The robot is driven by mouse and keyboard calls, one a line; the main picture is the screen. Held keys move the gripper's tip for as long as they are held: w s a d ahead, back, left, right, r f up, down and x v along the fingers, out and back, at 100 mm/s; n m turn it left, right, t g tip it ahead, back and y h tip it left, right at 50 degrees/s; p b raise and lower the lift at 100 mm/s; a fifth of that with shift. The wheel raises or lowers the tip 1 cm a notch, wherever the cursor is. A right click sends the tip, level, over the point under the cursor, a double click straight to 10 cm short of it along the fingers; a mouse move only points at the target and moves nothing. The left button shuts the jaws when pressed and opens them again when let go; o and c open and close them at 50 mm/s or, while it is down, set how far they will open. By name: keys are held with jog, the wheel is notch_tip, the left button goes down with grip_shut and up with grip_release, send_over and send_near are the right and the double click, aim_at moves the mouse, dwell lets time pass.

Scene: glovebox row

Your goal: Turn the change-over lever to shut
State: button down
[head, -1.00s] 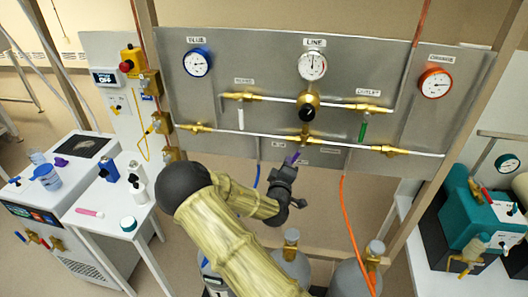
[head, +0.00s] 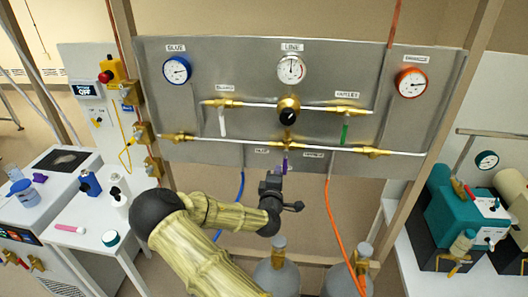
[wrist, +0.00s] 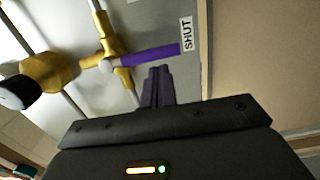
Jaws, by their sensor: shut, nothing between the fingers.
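The change-over lever (head: 285,162) is a purple bar on a brass valve at the bottom middle of the grey panel. In the head view it hangs nearly straight down. In the wrist view the purple lever (wrist: 150,55) reaches from the valve to the SHUT label (wrist: 186,34), its free end beside the label. My gripper (head: 276,175) is just below the lever in the head view. In the wrist view my gripper's fingertips (wrist: 158,70) are shut and empty, close beside the lever's edge. I cannot tell if they touch it.
A round black-and-brass regulator knob (head: 289,110) is above the lever, with brass-fitted pipes around it. A blue hose (head: 241,188) and an orange hose (head: 332,215) hang to either side of my gripper. Grey gas cylinders (head: 280,275) stand below.

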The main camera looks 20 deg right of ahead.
jog(key=s+a+b, duration=0.3)
jog(key=s+a, duration=0.4)
jog(key=a, duration=0.2)
jog(key=shift+s, duration=0.3)
jog(key=shift+d, duration=0.1)
dwell(0.7)
